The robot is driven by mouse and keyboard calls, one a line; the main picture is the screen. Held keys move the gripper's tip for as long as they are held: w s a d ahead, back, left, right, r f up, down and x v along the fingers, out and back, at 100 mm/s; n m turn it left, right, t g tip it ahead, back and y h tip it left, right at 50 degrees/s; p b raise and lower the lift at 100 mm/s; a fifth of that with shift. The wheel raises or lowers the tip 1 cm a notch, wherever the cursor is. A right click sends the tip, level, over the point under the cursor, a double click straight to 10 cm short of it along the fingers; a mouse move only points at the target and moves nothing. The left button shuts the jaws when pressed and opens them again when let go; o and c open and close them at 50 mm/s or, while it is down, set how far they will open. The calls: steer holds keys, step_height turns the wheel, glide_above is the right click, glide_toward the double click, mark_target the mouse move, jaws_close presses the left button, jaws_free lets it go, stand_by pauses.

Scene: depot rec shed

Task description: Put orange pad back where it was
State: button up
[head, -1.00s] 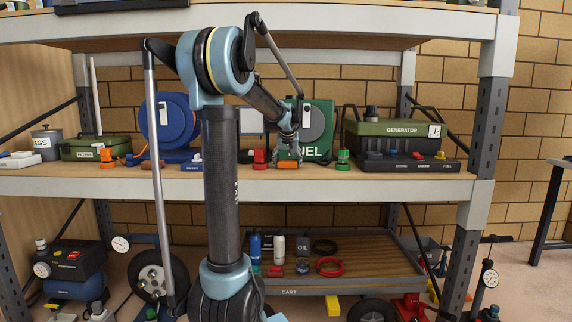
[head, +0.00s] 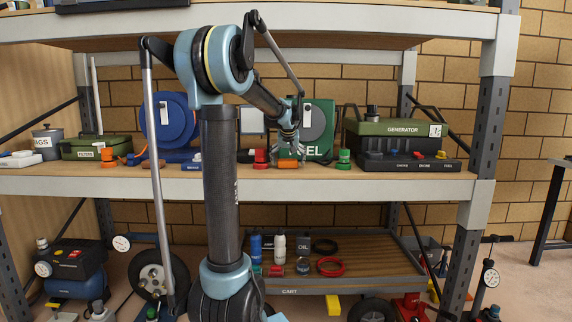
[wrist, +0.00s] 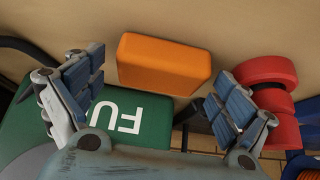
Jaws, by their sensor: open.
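The orange pad (head: 287,164) is a small block lying on the middle shelf, in front of the green fuel can (head: 320,128). In the wrist view the orange pad (wrist: 165,64) lies just beyond my gripper's fingertips, centred between them and apart from both. My gripper (head: 288,146) is over the pad in the head view. In the wrist view my gripper (wrist: 154,90) is open with nothing between its blue-padded fingers.
A red knobbed piece (head: 261,159) stands close left of the pad, also red in the wrist view (wrist: 268,90). A green knobbed piece (head: 343,160) stands to the right. Behind are a blue reel (head: 168,122) and a generator (head: 401,137).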

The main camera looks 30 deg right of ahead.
steer(key=v, duration=1.1)
steer(key=s+a+f+n+y, duration=0.15)
steer(key=a+f, duration=0.25)
steer(key=a, duration=0.5)
steer(key=s+a+f+n+g, duration=0.1)
steer(key=s+a+f, duration=0.25)
steer(key=a, duration=0.45)
steer(key=s+a+f+n+y, duration=0.1)
steer(key=a+f, duration=0.3)
steer(key=a, duration=0.5)
steer(key=s+a+f+n+g, duration=0.2)
steer(key=s+a+f+n, duration=0.1)
steer(key=s+a+f, duration=1.3)
steer(key=s+f+y, duration=0.1)
steer(key=s+f, duration=0.2)
steer(key=f, duration=0.1)
steer(key=shift+s+a+f, duration=0.15)
steer(key=shift+s+f, duration=0.1)
steer(key=shift+s, duration=0.1)
